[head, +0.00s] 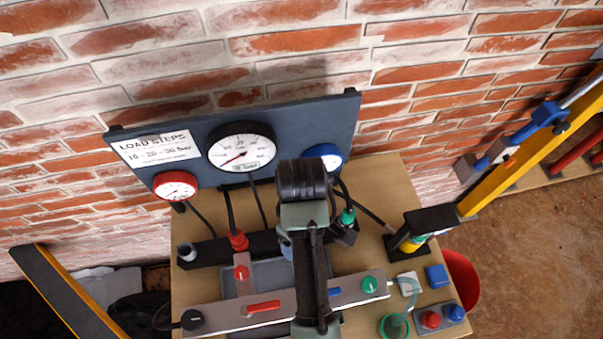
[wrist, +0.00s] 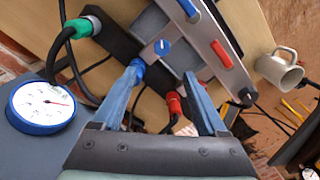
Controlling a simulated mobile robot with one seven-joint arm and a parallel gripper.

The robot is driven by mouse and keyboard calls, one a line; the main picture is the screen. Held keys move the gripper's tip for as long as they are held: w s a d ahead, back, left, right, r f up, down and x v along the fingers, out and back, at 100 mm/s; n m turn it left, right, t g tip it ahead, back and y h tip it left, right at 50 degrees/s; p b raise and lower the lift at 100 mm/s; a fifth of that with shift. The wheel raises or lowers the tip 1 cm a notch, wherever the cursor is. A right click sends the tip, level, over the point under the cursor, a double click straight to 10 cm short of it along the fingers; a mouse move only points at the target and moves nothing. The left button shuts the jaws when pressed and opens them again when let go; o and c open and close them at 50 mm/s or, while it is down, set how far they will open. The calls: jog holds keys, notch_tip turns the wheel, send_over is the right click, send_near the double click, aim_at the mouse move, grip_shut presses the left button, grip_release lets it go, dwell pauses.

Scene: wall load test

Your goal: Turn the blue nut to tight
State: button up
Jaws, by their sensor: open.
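The blue nut (wrist: 138,65) shows in the wrist view at the black block, between the green nut (wrist: 80,28) and the red nut (wrist: 173,103). My gripper (wrist: 164,74) is open, its fingers pointing at the block. The left fingertip overlaps the blue nut in the picture; I cannot tell whether they touch. The other finger stands well to the right, with nothing gripped between them. In the head view my arm covers most of the blue nut. The green nut (head: 348,216) and red nut (head: 238,241) show on either side of my arm.
A dark gauge board (head: 300,115) stands behind the block, with black hoses hanging below. A grey valve panel (head: 215,315) with knobs and a red lever crosses the table's front.

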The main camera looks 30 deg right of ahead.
jog(key=f, duration=1.2)
jog(key=shift+s+a+f+p, duration=0.2)
jog(key=shift+a+f+p, duration=0.05)
jog(key=shift+f+p, duration=0.1)
grip_shut()
